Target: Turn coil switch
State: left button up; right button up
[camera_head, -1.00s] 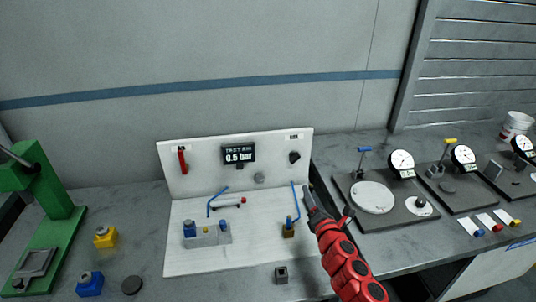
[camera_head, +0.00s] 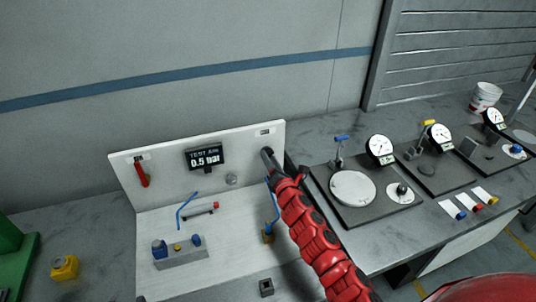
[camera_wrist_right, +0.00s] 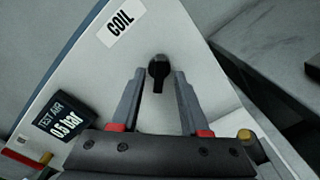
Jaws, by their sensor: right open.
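The coil switch (camera_wrist_right: 158,70) is a black rotary knob on the white upright panel (camera_wrist_right: 190,45), below a label reading COIL (camera_wrist_right: 122,22). In the right wrist view it lies just beyond and between the fingertips of my right gripper (camera_wrist_right: 159,76). The gripper is open, with a finger on each side of the knob; I cannot tell if either touches it. My left gripper is not in view.
A display (camera_head: 206,158) reading 0.5 bar and a red handle (camera_head: 141,173) are on the panel. A blue hose (camera_head: 273,205) stands close beside my right arm. Dial gauges on dark plates (camera_head: 380,149) stand to the right. A yellow block (camera_head: 64,268) lies at left.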

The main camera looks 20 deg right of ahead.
jog(key=shift+r, duration=0.1)
grip_shut()
jog(key=shift+m, duration=0.3)
jog(key=m, duration=0.8)
dwell(0.6)
jog(key=shift+m, duration=0.3)
